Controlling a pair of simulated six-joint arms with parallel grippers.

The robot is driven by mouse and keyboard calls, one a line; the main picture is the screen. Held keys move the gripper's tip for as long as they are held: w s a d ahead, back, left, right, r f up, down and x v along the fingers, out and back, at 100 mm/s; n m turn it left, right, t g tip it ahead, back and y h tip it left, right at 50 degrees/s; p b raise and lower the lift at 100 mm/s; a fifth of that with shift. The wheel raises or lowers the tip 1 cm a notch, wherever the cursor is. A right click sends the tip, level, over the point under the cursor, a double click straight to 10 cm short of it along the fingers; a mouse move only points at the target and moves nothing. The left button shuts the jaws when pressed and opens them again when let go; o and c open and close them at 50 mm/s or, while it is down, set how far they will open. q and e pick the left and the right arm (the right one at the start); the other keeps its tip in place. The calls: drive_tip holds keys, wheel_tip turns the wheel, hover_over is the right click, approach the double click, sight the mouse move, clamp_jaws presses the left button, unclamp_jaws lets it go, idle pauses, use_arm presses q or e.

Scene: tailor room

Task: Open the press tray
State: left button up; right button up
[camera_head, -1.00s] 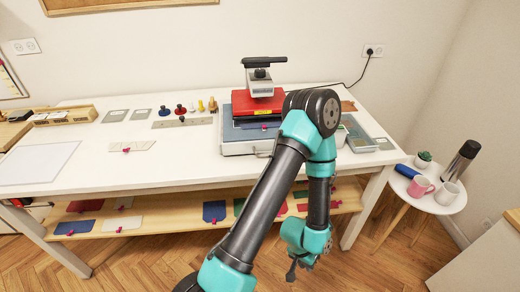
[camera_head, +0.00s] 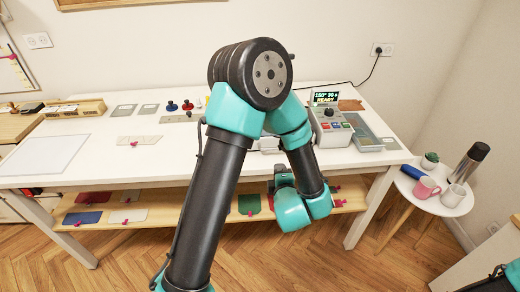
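The red heat press seen before is almost wholly hidden behind my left arm. Only a small light part low on its front (camera_head: 268,145), seemingly the tray area, shows between the arm links. My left gripper (camera_head: 281,172) is just below that part, near the table's front edge, mostly covered by my own wrist. I cannot tell whether its fingers are apart or whether it touches the tray. Part of my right arm shows at the bottom right corner; its fingertips cannot be made out.
A control box (camera_head: 331,130) with a lit READY display stands right of the arm, beside a grey tray (camera_head: 366,132). Stamps (camera_head: 187,105) and a white board (camera_head: 42,158) lie left. A round side table (camera_head: 434,197) holds cups. A lower shelf (camera_head: 165,212) holds coloured pieces.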

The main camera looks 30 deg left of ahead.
sight(273, 149)
use_arm(q)
drive_tip(key=shift+w, duration=0.1)
drive_tip(key=x, duration=1.7)
drive_tip(key=shift+w+f, duration=0.1)
drive_tip(key=shift+w, duration=0.05)
clamp_jaws()
idle(0.3)
